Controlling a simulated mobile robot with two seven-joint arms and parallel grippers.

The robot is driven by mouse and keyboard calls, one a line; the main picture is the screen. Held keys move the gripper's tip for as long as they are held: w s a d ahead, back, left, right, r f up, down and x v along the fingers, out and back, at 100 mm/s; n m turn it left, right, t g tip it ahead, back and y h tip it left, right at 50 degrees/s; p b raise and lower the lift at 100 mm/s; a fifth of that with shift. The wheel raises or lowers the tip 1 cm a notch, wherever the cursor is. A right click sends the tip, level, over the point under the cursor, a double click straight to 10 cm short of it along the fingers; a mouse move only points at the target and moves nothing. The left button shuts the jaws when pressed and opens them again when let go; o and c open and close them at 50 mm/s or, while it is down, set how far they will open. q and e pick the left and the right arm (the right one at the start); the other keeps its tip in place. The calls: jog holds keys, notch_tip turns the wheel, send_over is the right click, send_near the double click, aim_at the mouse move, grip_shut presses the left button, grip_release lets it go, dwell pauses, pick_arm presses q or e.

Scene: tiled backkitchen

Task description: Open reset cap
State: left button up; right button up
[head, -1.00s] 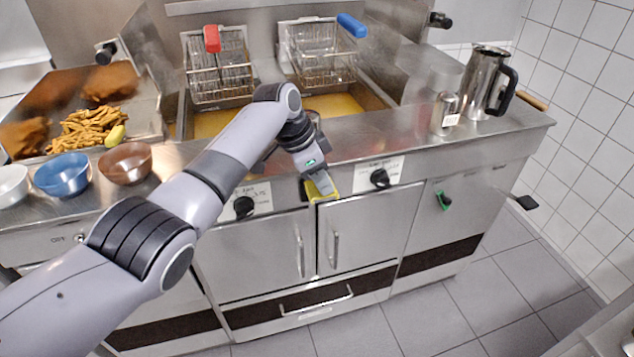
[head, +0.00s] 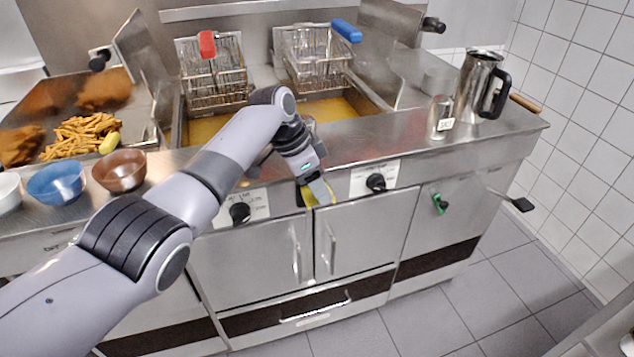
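My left gripper (head: 318,188) is at the fryer's front panel, between the two black knobs. A yellow piece (head: 308,197), perhaps the reset cap, shows right behind and beside its fingers. The gripper and arm hide most of this piece, so I cannot tell whether it is a raised cap or whether the fingers touch it. The gap between the fingers cannot be made out. My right gripper is not in view.
Black knobs sit left (head: 239,212) and right (head: 376,182) of the gripper. Cabinet doors with handles (head: 332,248) are below. Fryer baskets (head: 213,75) hang above hot-looking oil (head: 335,108). Bowls (head: 57,180) stand on the left counter. Floor (head: 440,310) in front is clear.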

pick_arm(q)
jog(key=v, duration=0.7)
dwell(0.3)
